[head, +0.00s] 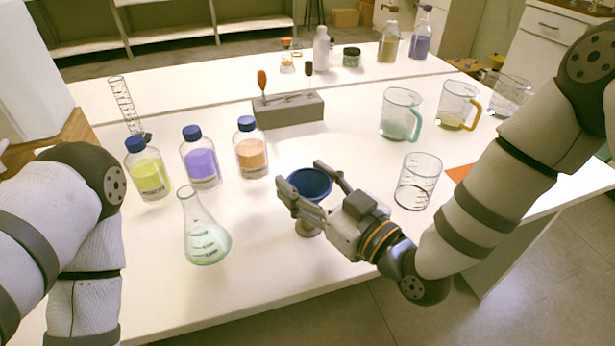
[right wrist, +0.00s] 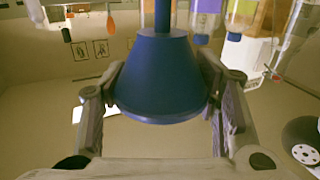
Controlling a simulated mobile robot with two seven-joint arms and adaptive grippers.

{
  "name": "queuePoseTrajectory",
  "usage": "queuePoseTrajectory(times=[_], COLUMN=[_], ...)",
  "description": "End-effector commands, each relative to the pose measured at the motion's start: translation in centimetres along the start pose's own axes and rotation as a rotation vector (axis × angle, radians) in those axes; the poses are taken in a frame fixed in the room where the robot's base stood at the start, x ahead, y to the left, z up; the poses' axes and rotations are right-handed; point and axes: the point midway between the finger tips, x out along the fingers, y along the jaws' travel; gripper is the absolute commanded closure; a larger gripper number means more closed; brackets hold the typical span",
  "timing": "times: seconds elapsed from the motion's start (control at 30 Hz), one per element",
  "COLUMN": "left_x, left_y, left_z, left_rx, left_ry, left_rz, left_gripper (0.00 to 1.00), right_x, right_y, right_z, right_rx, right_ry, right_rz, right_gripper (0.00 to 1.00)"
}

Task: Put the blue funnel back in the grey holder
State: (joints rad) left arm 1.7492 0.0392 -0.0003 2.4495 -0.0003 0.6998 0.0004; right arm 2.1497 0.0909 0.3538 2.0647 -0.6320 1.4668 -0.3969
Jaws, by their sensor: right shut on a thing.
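The blue funnel (head: 310,183) is held by my right gripper (head: 303,180), whose fingers are shut on its sides, wide mouth up. It is above the front part of the white table, right of the flask. In the right wrist view the funnel (right wrist: 165,80) fills the middle between the two fingers. My left gripper is not in view.
Lime, purple and orange bottles (head: 148,170) (head: 201,160) (head: 250,150) stand left, with a conical flask (head: 205,235) before them. A glass beaker (head: 418,180) and jugs (head: 401,115) (head: 457,105) stand right. The table between funnel and holder is mostly clear.

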Motion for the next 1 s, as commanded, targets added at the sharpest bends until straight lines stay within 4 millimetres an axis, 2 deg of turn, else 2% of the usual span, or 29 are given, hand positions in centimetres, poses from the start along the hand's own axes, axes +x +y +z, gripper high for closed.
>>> queuePoseTrajectory(times=[1.0], left_x=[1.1], left_y=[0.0], left_z=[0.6], left_rx=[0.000], left_ry=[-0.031], left_rz=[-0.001], left_gripper=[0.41], right_x=[0.0], right_y=[0.0], right_z=[2.3], right_rx=[-0.001], right_ry=[0.000], right_rz=[0.000], right_gripper=[0.66])
